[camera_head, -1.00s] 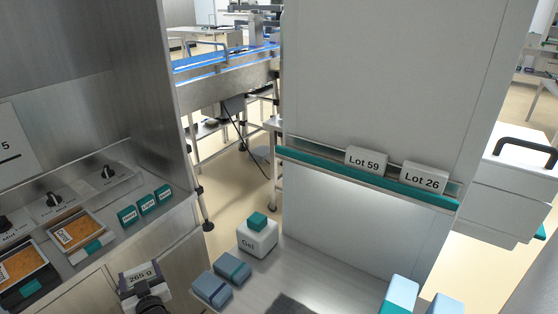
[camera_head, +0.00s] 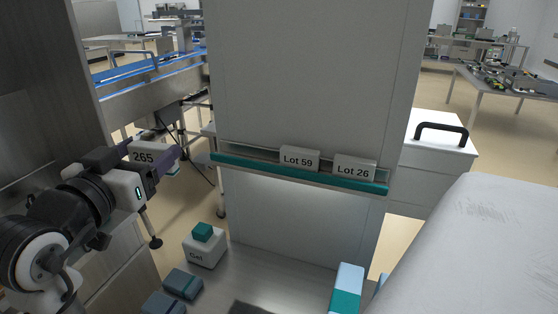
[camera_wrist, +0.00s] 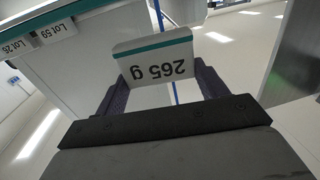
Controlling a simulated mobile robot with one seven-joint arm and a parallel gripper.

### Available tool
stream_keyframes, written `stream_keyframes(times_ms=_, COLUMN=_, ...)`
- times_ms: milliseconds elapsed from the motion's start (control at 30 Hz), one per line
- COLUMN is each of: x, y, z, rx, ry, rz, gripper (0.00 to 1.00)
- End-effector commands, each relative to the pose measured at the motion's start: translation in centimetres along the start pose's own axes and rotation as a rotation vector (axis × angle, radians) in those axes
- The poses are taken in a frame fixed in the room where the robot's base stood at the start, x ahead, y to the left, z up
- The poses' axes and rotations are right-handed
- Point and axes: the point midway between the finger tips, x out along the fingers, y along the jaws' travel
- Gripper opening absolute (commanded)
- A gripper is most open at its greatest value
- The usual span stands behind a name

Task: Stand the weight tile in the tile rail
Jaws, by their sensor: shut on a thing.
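The weight tile (camera_head: 143,155) is white and marked 265. It is held in my gripper (camera_head: 158,162) at the left of the head view, left of the tile rail and apart from it. In the wrist view the tile (camera_wrist: 155,62) reads "265 g" upside down, has a teal stripe along one edge, and sits between both fingers of my gripper (camera_wrist: 155,85). The tile rail (camera_head: 240,160) is a teal-edged ledge on the grey panel. It holds the Lot 59 tile (camera_head: 300,159) and the Lot 26 tile (camera_head: 354,168) upright towards its right. The rail's left part is bare.
A white Gel container (camera_head: 205,250) with a teal cap and blue blocks (camera_head: 183,283) stand on the counter below the rail. A light-blue and teal box (camera_head: 346,290) stands at the lower right. A steel cabinet wall (camera_head: 85,100) is at the left.

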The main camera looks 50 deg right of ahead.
Motion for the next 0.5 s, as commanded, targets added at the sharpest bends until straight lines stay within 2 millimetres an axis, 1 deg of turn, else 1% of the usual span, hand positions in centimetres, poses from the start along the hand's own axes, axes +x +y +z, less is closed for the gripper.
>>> stream_keyframes(times_ms=33, x=-0.6, y=2.1, z=-0.6, rx=0.006, ry=0.004, rz=0.040, gripper=0.46)
stream_keyframes(times_ms=100, x=-1.3, y=4.3, z=-0.9, rx=0.003, ry=0.003, rz=0.083, gripper=0.46)
stream_keyframes(times_ms=200, x=-2.0, y=6.3, z=-1.0, rx=0.000, ry=0.002, rz=0.120, gripper=0.46)
stream_keyframes(times_ms=267, x=-2.2, y=7.0, z=-1.0, rx=-0.003, ry=0.001, rz=0.132, gripper=0.46)
stream_keyframes(times_ms=333, x=-1.9, y=7.3, z=-1.2, rx=-0.007, ry=-0.001, rz=0.140, gripper=0.46)
stream_keyframes(times_ms=500, x=0.4, y=7.8, z=-1.7, rx=-0.012, ry=-0.003, rz=0.142, gripper=0.46)
